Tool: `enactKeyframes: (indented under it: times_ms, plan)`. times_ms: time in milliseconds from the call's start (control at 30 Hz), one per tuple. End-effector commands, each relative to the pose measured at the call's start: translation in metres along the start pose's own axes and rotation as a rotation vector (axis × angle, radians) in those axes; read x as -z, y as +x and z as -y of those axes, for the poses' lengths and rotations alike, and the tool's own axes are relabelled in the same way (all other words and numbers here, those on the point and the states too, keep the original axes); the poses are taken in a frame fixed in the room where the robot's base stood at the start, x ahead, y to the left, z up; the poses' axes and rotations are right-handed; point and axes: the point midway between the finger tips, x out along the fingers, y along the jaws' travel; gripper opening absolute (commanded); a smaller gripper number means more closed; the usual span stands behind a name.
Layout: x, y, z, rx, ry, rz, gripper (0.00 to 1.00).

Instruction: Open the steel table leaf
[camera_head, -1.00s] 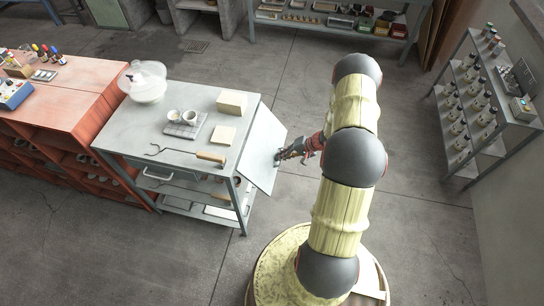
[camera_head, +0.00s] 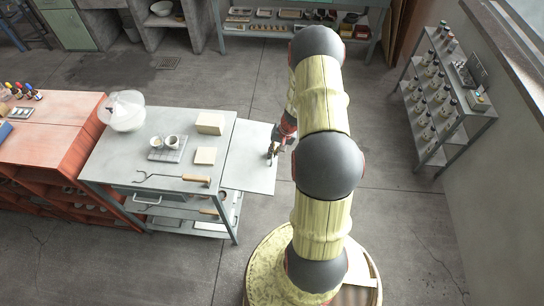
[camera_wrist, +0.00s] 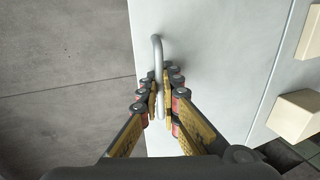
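The steel table leaf (camera_head: 248,160) extends from the right edge of the grey steel table (camera_head: 135,165). It looks about level with the top, though a small tilt is hard to judge. In the wrist view the leaf (camera_wrist: 205,60) fills the middle, with a bent metal handle (camera_wrist: 157,48) near its outer edge. My gripper (camera_wrist: 160,97) has its fingers on both sides of the handle, pads closed against it. In the head view my gripper (camera_head: 272,153) is at the leaf's outer edge, partly hidden by my arm.
On the table are a glass-covered bowl (camera_head: 125,112), cups (camera_head: 171,142) on a grey tile, pale blocks (camera_head: 210,123) and a wooden-handled fork tool (camera_head: 195,179). An orange bench (camera_head: 60,135) adjoins at left. A bottle rack (camera_head: 440,95) stands at right. Floor beyond the leaf is clear.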

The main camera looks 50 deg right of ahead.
Motion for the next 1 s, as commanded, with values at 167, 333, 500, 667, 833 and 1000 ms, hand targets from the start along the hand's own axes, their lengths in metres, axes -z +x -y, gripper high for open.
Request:
enactKeyframes:
  times_ms: [167,333,500,667,833,1000]
  plan:
    - [-0.001,-0.018,0.007,0.000,0.004,0.001,0.00]
    - [-0.001,-0.027,0.012,-0.001,0.003,0.001,0.00]
    - [-0.001,-0.031,0.014,0.000,0.004,0.002,0.00]
    - [0.000,-0.033,0.016,0.001,0.003,0.001,0.00]
    - [0.001,-0.034,0.017,0.002,0.002,0.000,0.00]
    - [0.001,-0.035,0.017,0.003,0.001,-0.001,0.10]
